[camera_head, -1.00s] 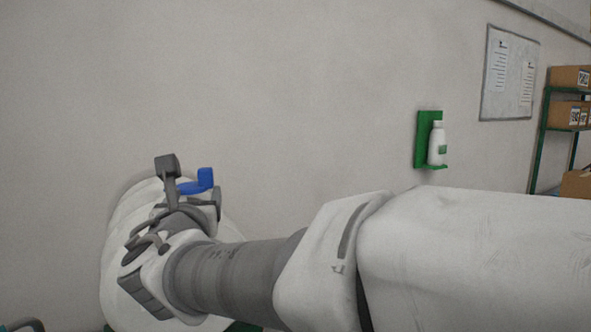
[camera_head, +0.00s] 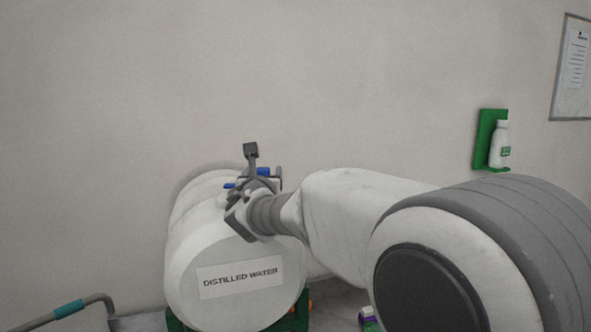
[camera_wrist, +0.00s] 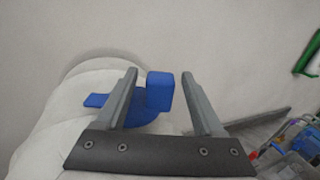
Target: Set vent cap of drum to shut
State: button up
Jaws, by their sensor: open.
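The white drum (camera_head: 200,262) lies on its side with a label reading "DISTILLED WATER" on its front end. Its blue vent cap (camera_head: 264,171) is on top, partly hidden by my gripper (camera_head: 262,178) in the head view. In the wrist view, the blue vent cap (camera_wrist: 160,92) has a raised block and a flat tab pointing left. My gripper (camera_wrist: 160,85) is open there, with one finger on each side of the raised block. The left finger crosses in front of the tab. I cannot tell whether either finger touches the cap.
A green wall holder with a white bottle (camera_head: 500,146) hangs at the right. A grey rail with a teal grip (camera_head: 68,309) is at the lower left. The drum rests on a green stand (camera_head: 300,312). The wall behind the drum is bare.

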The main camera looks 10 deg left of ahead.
jog(key=shift+w, duration=0.15)
grip_shut()
dwell(0.4)
dwell(1.0)
